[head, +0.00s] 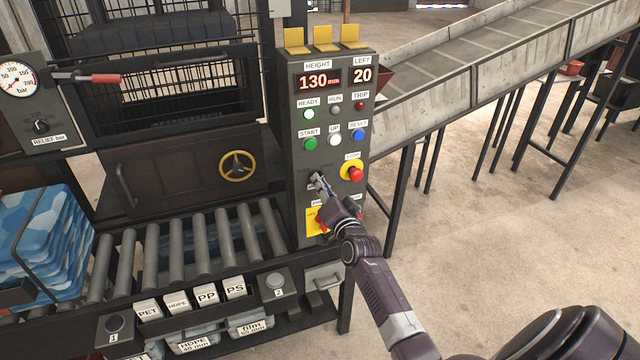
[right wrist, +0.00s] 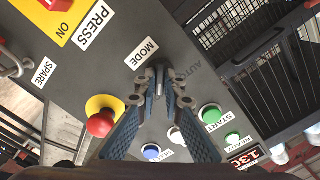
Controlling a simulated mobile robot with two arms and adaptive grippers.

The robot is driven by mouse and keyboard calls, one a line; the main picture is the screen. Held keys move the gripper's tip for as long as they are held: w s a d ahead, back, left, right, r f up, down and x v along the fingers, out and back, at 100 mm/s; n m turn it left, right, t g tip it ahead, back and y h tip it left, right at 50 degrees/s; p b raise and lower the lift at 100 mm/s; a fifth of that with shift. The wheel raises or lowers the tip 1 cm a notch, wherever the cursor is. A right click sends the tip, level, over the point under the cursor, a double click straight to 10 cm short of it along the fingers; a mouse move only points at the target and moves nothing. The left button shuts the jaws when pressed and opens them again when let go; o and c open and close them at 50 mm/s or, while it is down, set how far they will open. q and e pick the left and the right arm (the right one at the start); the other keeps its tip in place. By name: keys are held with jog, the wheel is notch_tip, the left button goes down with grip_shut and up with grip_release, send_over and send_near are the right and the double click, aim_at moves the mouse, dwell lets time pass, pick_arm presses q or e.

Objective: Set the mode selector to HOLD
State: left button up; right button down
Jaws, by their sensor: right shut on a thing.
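The mode selector (right wrist: 160,74) is on the front of the grey control panel (head: 297,150), below the buttons and left of the red stop button. In the right wrist view, its MODE label (right wrist: 142,53) and an AUTO mark (right wrist: 200,88) show beside it. My right gripper (head: 318,183) reaches the panel at the selector. In the right wrist view its fingertips (right wrist: 161,88) are closed around the selector knob. The fingers hide most of the knob, so I cannot tell which way it points. I cannot read a HOLD mark. My left gripper is not in view.
The red stop button (head: 354,173) sits close to the right of the gripper. Green (head: 310,144) and blue (head: 357,134) buttons sit above. A yellow plate (head: 313,222) with a red switch lies below. A roller table (head: 175,250) stands left; a conveyor (head: 470,80) rises at right.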

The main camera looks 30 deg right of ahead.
jog(key=shift+f, duration=0.1)
jog(key=c, duration=2)
grip_release()
jog(key=shift+c, duration=0.2)
jog(key=shift+s, duration=0.1)
jog(key=v, duration=1.2)
